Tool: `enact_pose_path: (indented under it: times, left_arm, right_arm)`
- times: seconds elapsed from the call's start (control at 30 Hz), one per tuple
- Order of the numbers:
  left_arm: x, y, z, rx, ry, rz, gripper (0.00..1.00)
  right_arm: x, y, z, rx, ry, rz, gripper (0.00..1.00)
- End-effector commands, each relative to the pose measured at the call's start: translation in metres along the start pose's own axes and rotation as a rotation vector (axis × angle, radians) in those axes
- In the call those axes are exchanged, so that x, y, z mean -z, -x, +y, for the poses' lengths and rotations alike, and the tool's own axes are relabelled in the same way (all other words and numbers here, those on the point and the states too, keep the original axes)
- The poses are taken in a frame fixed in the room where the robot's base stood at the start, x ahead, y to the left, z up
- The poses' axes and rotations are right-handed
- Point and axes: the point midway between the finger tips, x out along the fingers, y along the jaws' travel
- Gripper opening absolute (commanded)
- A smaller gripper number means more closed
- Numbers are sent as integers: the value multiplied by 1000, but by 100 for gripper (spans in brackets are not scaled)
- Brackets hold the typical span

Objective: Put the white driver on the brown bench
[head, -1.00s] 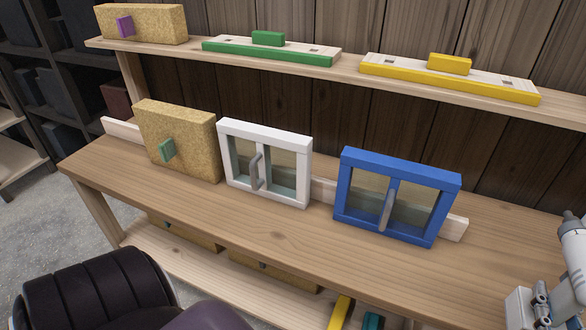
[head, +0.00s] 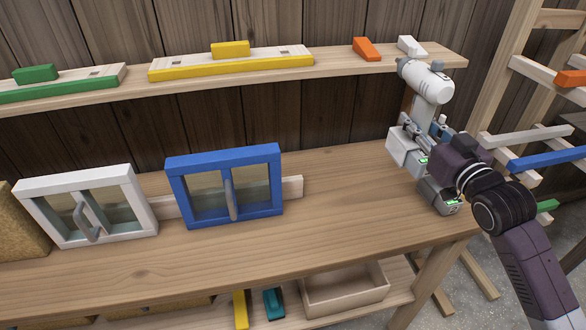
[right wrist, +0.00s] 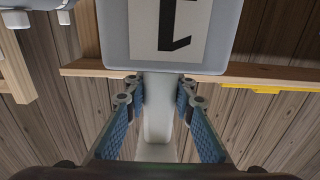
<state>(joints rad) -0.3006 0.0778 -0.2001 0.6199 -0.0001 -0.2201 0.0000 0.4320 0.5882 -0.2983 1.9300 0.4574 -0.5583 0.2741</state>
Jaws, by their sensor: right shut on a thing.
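The white driver (head: 425,82) is upright in my right gripper (head: 428,130), over the right end of the brown bench (head: 340,215). Its head faces the upper shelf and its boxy base (head: 408,154) is low, near the bench top. I cannot tell whether the base touches the bench. In the right wrist view the two blue-padded fingers (right wrist: 160,110) are shut on the driver's white handle (right wrist: 158,125). The labelled base (right wrist: 175,35) is at the top of that view. My left gripper is not in view.
A blue-framed window box (head: 225,153) and a white-framed one (head: 80,180) stand on the bench to the left. A shelf (head: 330,72) with yellow, green, orange and white blocks runs behind. A rack (head: 525,140) stands right. The bench's middle right is clear.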

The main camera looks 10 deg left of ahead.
Motion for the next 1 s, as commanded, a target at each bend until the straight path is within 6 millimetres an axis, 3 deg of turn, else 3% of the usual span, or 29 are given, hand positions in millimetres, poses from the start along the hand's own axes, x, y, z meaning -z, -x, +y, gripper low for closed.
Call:
enact_pose_path:
  times: [0.17, 0.7, 0.83, 1.0]
  left_arm:
    - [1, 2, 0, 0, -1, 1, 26]
    - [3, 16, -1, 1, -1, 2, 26]
    - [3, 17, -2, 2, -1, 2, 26]
    - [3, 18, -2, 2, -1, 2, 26]
  right_arm:
    - [-5, 0, 0, 0, 0, 7, 0]
    - [-124, -2, 0, 0, -1, 8, 0]
    - [-144, -2, 0, 0, 1, 10, 0]
    - [-156, -2, 0, 1, 2, 12, 0]
